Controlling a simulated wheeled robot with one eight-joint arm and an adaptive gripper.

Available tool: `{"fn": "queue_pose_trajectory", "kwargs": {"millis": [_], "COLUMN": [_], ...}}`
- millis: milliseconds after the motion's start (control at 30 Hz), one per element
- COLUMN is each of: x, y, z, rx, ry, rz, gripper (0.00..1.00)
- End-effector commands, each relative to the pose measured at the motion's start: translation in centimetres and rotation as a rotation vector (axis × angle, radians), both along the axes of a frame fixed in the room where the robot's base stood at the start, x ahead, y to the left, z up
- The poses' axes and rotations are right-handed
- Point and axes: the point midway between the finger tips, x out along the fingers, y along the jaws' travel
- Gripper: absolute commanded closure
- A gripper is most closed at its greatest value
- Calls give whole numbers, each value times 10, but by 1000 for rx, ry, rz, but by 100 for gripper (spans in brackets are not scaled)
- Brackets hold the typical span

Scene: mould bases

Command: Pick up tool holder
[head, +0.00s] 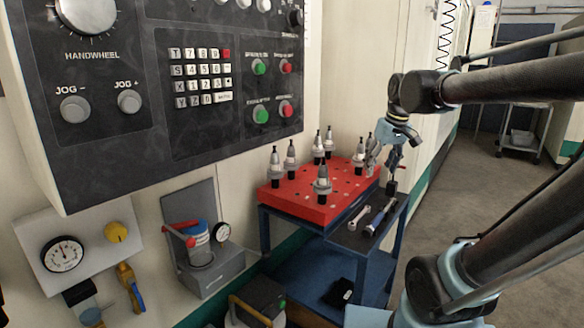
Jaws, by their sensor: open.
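Several tool holders, each a grey cone with a dark upper tip, stand upright in the red tray (340,199) on the cart. One tool holder (322,183) stands near the tray's front edge. Others are at the left (276,170) and at the back (318,150). One more (359,156) stands towards the right, close to my gripper. My gripper (383,168) is open and points down over the tray's right end. Its fingers partly hide what is behind them, and I cannot tell whether it touches a holder.
A machine control panel (180,80) overhangs at left. A grey fixture (211,268) is below it. Open floor (480,190) lies to the right.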

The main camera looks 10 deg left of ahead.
Motion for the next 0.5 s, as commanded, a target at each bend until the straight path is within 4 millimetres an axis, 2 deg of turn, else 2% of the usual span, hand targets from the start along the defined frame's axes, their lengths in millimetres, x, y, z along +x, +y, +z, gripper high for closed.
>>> {"fn": "queue_pose_trajectory", "kwargs": {"millis": [33, 200, 400, 500], "x": [15, 54, 88, 98], "y": [21, 89, 176, 212], "z": [15, 55, 91, 103], "rx": [5, 25, 48, 57], "ry": [-9, -37, -69, -82], "rz": [47, 188, 343, 404], "gripper": [43, 43, 43, 43]}}
